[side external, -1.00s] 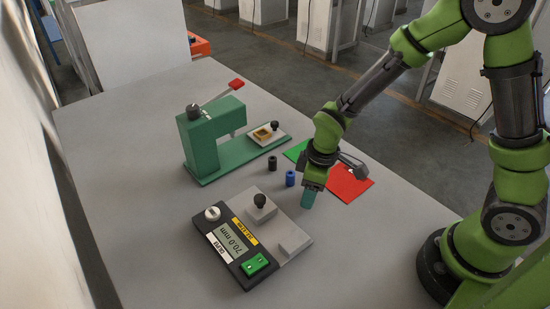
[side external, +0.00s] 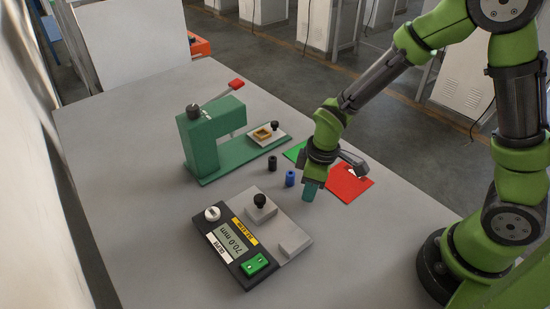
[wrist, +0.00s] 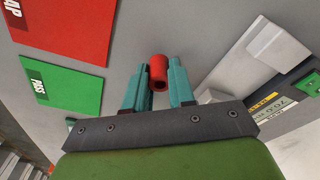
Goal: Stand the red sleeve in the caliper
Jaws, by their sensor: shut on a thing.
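The red sleeve (wrist: 158,72) is between the two teal fingertips of my gripper (wrist: 160,82) in the wrist view, its open end showing. My gripper is shut on it. In the side view my gripper (side external: 312,191) is low over the table, right of the caliper, and its fingers hide the sleeve. The caliper (side external: 284,219) is a grey plate with a black-knobbed slider block, a fixed grey block with a gap between them, and a dark panel reading 70.0 mm. Part of the caliper (wrist: 236,75) also shows at right in the wrist view.
A black sleeve (side external: 272,163) and a blue sleeve (side external: 290,178) stand left of my gripper. A green press (side external: 201,148) with a red-tipped lever stands behind. A red mat (side external: 347,187) and a green PASS mat (wrist: 62,86) lie flat.

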